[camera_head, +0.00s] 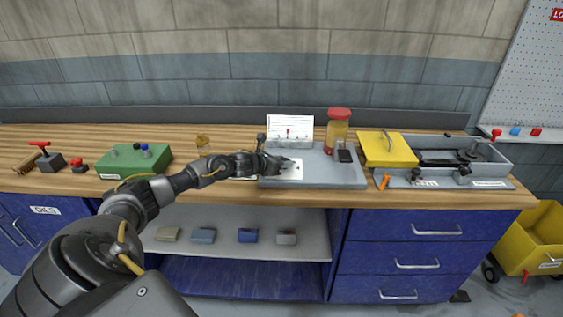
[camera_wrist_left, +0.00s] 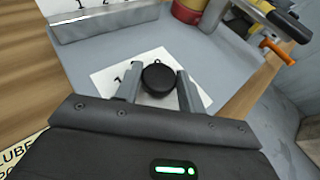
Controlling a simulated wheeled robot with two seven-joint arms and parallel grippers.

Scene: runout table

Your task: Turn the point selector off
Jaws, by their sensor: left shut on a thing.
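The point selector is a round black knob (camera_wrist_left: 159,79) on a white marked plate (camera_wrist_left: 110,80) set in a grey panel (camera_wrist_left: 120,52). In the left wrist view the two fingers of my left gripper (camera_wrist_left: 158,88) stand on either side of the knob, shut on it. Part of the plate's marking is hidden by the fingers. In the head view my left gripper (camera_head: 283,166) is at the grey panel (camera_head: 330,171), over the white plate (camera_head: 293,171), and the knob is hard to make out. My right gripper is in neither view.
A white card stand (camera_head: 290,128) rises behind the panel. A red-lidded jar (camera_head: 338,128) and a small black device (camera_head: 345,155) are at its right.

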